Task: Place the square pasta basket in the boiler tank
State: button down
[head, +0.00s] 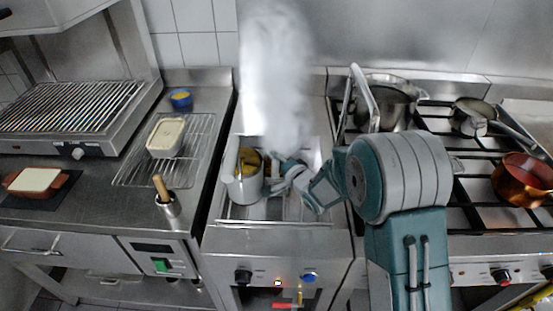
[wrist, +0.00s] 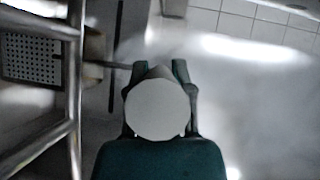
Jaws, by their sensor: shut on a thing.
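The square pasta basket (head: 243,188) appears as a grey metal container with yellow contents, upright at the left side of the boiler tank (head: 272,223). My gripper (head: 282,167) is just right of it, over the tank. In the wrist view, my gripper (wrist: 157,70) is shut on a thin bar that runs left, seemingly the basket's handle. A perforated metal panel (wrist: 30,60) shows at the left edge there. Steam hides the tank's back, and my arm covers its right side. I cannot tell how deep the basket sits.
Left of the tank, a cream dish (head: 167,137) stands on a wire rack, with a blue bowl (head: 181,98) behind and a wooden-handled tool in a metal cup (head: 168,207) in front. Right, the stove holds a steel pot (head: 392,103), a saucepan (head: 472,116) and a copper pan (head: 523,178).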

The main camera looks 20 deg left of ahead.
jog(key=c, duration=0.5)
grip_release()
jog(key=v, duration=1.2)
jog(key=shift+d, duration=0.1)
